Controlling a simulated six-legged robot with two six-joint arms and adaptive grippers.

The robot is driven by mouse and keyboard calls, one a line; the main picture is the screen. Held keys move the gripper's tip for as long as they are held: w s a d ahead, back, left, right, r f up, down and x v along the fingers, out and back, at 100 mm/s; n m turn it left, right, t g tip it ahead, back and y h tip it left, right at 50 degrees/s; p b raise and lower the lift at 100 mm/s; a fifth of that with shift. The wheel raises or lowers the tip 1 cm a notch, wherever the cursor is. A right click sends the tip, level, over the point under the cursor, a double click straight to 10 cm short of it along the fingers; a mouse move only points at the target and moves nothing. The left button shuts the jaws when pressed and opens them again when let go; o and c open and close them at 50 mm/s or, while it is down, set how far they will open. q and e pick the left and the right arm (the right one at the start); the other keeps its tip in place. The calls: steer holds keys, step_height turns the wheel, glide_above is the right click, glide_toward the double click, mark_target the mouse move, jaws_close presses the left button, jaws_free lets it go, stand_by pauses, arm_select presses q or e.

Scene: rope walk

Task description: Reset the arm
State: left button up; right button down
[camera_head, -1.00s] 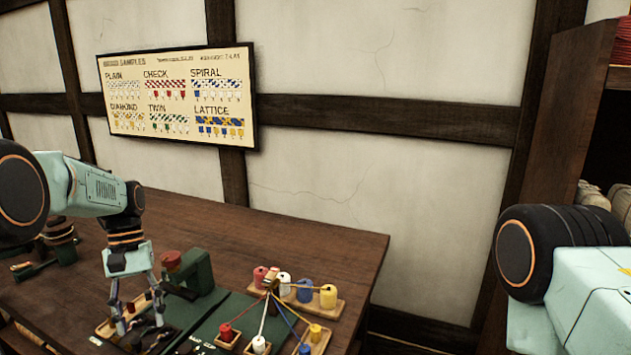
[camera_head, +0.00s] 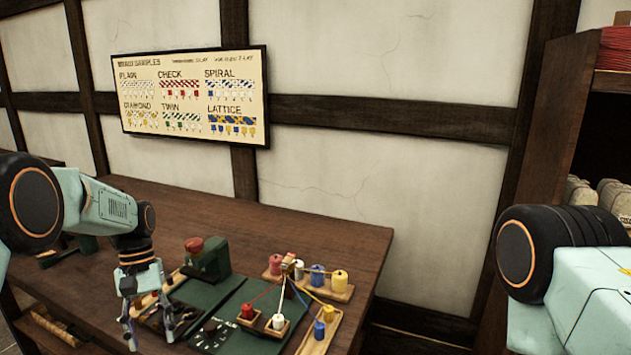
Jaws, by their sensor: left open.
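My left arm comes in from the left, and its gripper (camera_head: 150,338) points down over the left part of the wooden workbench (camera_head: 340,243). The gripper is open, with its fingers apart in front of a tray of dark tools, and nothing shows held between them. Whether the fingertips touch anything is hard to tell. My right arm shows only as a black joint and pale green link at the right edge; its gripper is out of view.
Right of the gripper are a green stand with a red top (camera_head: 208,260), a green mat (camera_head: 222,318), and colored bobbins (camera_head: 340,281) on wooden holders with threads meeting at a small post. A braid sample board (camera_head: 190,95) hangs on the wall. Shelves (camera_head: 612,120) stand at right.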

arm_select(q)
steer(key=s+d+f+m+t+y, duration=0.1)
steer(key=s+d+f, duration=0.2)
steer(key=s+f, duration=0.5)
steer(key=s+d+f+m+t, duration=0.1)
steer(key=s+d+f, duration=0.3)
steer(key=s+f, duration=0.5)
steer(key=s+d+m+t, duration=0.2)
steer(key=s+d, duration=0.1)
steer(key=s, duration=1.5)
step_height(320, 180, down, 7)
steer(key=b, duration=0.6)
steer(key=shift+s+a+y, duration=0.25)
steer(key=shift+s+y, duration=0.05)
arm_select(e)
step_height(320, 180, down, 7)
steer(key=shift+w+d+r, duration=0.2)
steer(key=shift+w+d, duration=0.05)
steer(key=shift+w, duration=0.05)
